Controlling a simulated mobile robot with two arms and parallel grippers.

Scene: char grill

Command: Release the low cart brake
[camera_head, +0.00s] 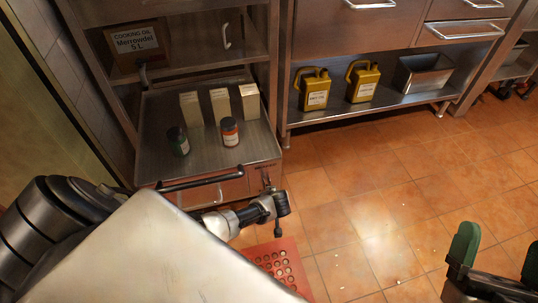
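The low steel cart (252,152) stands at the left centre, carrying boxes and jars. A black push bar (200,179) runs along its near edge. My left gripper (279,212) is just in front of the cart's near right corner, below the right end of the bar. Its fingers are small and dark, and I cannot tell whether they are open. A small dark fitting (266,182) shows at that corner; I cannot tell whether it is the brake or whether the gripper touches it. The cart's wheels are hidden. My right gripper (494,262), with green fingertips, is open and empty at the lower right.
A steel shelf (385,105) behind carries yellow jugs (314,90) and a metal pan (424,74). A red perforated mat (277,263) lies below. The tiled floor (370,200) is mostly clear.

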